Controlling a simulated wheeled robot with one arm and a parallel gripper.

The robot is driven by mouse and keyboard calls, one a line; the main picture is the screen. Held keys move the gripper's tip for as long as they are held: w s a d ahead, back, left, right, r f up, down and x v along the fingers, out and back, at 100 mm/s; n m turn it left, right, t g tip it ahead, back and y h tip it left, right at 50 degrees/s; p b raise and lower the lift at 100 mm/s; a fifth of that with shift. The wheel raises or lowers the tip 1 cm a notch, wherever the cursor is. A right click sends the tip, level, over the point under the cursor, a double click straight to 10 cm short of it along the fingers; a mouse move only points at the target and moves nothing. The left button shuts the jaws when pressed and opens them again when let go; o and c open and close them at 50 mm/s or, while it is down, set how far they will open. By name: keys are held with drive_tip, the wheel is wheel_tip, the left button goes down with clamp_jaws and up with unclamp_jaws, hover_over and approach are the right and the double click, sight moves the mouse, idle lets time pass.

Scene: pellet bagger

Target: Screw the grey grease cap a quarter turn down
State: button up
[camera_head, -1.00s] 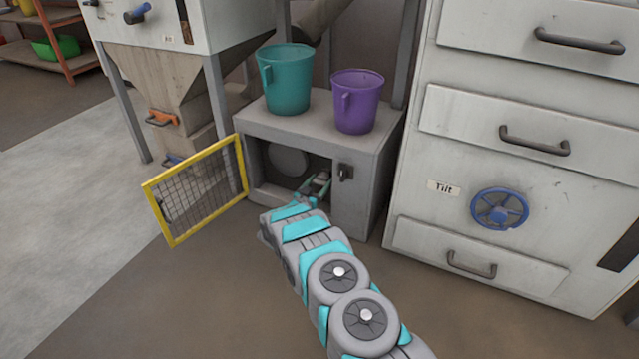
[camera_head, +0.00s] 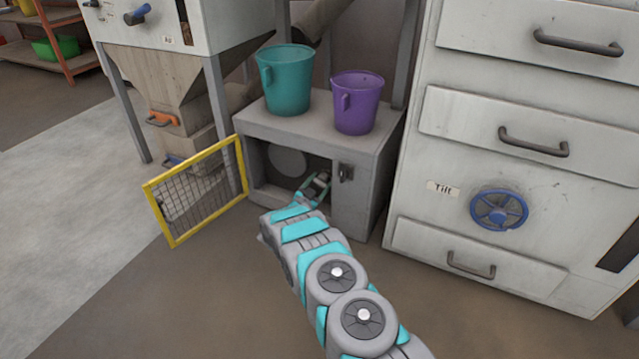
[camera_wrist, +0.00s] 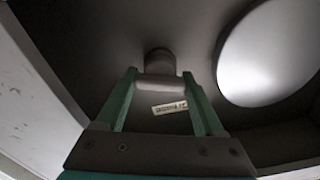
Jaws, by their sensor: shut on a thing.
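The grey grease cap (camera_wrist: 158,62) shows in the wrist view as a small round knob with a wider bar across its near end. It sits on the dark back wall inside the cabinet. My gripper (camera_wrist: 159,78) has one teal finger on each side of the bar and is shut on it. A small white label (camera_wrist: 170,107) shows just below the cap; I cannot read it clearly. In the head view my gripper (camera_head: 317,186) is inside the cabinet opening, and the cap cannot be made out there.
The grey cabinet (camera_head: 358,205) has its yellow mesh door (camera_head: 195,190) swung open to the left. A teal bucket (camera_head: 287,80) and a purple bucket (camera_head: 356,102) stand on top. A large pale disc (camera_wrist: 270,55) lies right of the cap. Drawers with a blue wheel (camera_head: 498,209) stand at right.

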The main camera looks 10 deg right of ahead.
drive_tip(key=m, duration=0.7)
drive_tip(key=shift+s+f, duration=0.1)
drive_tip(key=shift+f, duration=0.05)
drive_tip(key=m+p, duration=0.1)
drive_tip(key=m, duration=0.5)
drive_tip(key=shift+d+f+m, duration=0.1)
drive_tip(key=shift+m, duration=0.3)
drive_tip(key=o, duration=1.4)
drive_tip(key=shift+p+v, duration=0.5)
drive_tip(key=shift+v, duration=3.4)
